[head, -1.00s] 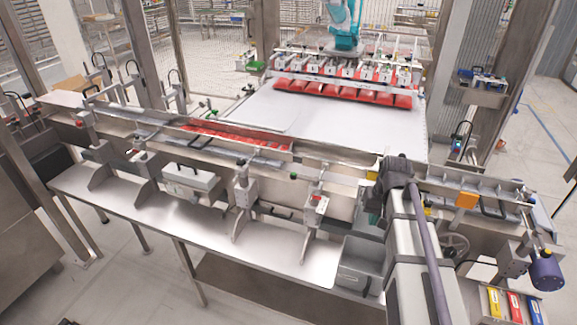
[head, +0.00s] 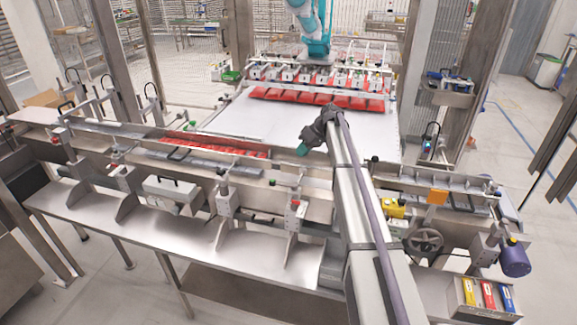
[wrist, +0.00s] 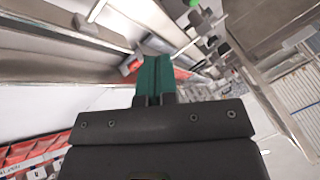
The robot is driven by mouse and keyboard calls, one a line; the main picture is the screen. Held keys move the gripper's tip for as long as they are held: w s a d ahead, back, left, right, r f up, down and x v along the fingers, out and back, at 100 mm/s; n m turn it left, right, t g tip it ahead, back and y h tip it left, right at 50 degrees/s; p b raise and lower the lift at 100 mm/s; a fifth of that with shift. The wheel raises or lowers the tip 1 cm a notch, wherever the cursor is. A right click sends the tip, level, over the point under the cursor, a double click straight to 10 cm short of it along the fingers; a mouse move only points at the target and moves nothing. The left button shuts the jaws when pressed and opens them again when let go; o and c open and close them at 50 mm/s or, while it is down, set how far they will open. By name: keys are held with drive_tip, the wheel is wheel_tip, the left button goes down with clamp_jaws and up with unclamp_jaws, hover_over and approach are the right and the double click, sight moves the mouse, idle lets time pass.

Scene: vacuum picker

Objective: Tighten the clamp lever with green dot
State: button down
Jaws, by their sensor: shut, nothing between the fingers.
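My gripper (head: 302,149) is raised over the far side of the conveyor rail in the head view, right of its middle. Its green fingers are together and empty; they also show in the wrist view (wrist: 153,76). A small green-topped part (head: 272,183) sits on the rail, left of and below my gripper and apart from it. It may be the green-dot clamp lever, but it is too small to be sure. In the wrist view a bright green spot (wrist: 193,3) shows at the top edge, beyond the fingers. Its lever is not clear.
A clamp block with a red dot (head: 294,205) stands on the near side of the rail. Red packs (head: 215,145) lie in the channel. A handwheel (head: 425,241) and a purple-ended motor (head: 514,262) are at the right. The white table (head: 250,122) behind has free room.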

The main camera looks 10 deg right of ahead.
sight(282, 184)
drive_tip(key=s+a+r+b+x, duration=0.1)
drive_tip(key=a+b+x, duration=0.1)
drive_tip(key=b+x, duration=0.5)
drive_tip(key=s+x, duration=0.1)
drive_tip(key=x, duration=0.3)
drive_tip(key=shift+a+f+b, duration=0.25)
drive_tip(key=shift+a+b, duration=0.05)
drive_tip(key=shift+b, duration=0.05)
